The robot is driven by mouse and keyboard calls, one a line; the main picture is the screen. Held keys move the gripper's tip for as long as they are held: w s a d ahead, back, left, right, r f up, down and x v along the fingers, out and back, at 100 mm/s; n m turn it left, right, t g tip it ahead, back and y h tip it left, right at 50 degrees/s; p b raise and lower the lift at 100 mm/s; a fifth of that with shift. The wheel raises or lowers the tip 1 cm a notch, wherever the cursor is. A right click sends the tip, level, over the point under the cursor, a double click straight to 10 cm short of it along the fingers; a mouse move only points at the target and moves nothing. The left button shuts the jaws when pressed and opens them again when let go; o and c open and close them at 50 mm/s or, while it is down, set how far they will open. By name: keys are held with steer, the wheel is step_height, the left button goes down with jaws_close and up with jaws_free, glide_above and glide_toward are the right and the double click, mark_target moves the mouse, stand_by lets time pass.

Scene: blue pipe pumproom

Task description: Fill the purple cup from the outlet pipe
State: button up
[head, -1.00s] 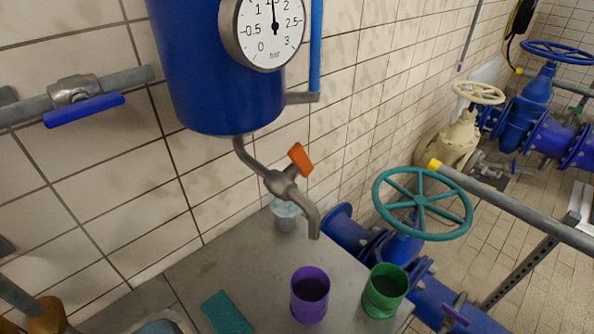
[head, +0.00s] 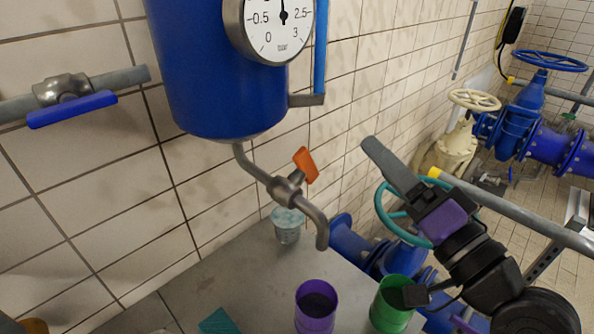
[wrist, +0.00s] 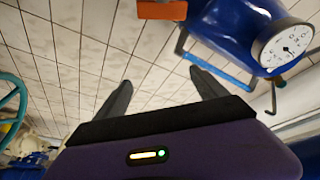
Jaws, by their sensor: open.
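The purple cup (head: 316,308) stands upright on the grey table, its dark inside showing; the frame's lower edge cuts it off. The outlet pipe (head: 311,215) comes down from the blue tank (head: 210,70) and bends to a mouth above and behind the cup. Its orange handle (head: 305,165) is on the tap; an orange piece, likely this handle, shows at the top of the wrist view (wrist: 162,9). No water shows at the mouth. My gripper (wrist: 160,85) is open and empty. In the head view my arm is at the right, right of the pipe and above the green cup.
A green cup (head: 388,305) stands right of the purple one, partly hidden by my arm. A clear cup (head: 287,224) stands near the wall behind the pipe. A teal handwheel (head: 385,205) is behind my arm.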

steer(key=a+g+y, duration=0.2)
steer(key=n+g+y, duration=0.1)
steer(key=g+y, duration=0.1)
steer(key=g, duration=0.1)
glide_toward(308, 172)
steer(key=x, duration=0.3)
steer(key=shift+p+x, duration=0.75)
steer(key=shift+x, duration=2.9)
steer(key=shift+r, duration=0.15)
steer(key=shift+s, duration=0.1)
steer(key=c, duration=1.1)
steer(key=y+b, duration=0.1)
steer(key=b, duration=0.3)
steer(key=shift+f+n, duration=0.3)
steer(key=shift+f, duration=0.1)
steer(key=shift+r+y+b, duration=0.2)
steer(key=shift+y+b, duration=0.4)
steer(key=shift+b, duration=0.45)
steer(key=shift+r, duration=0.1)
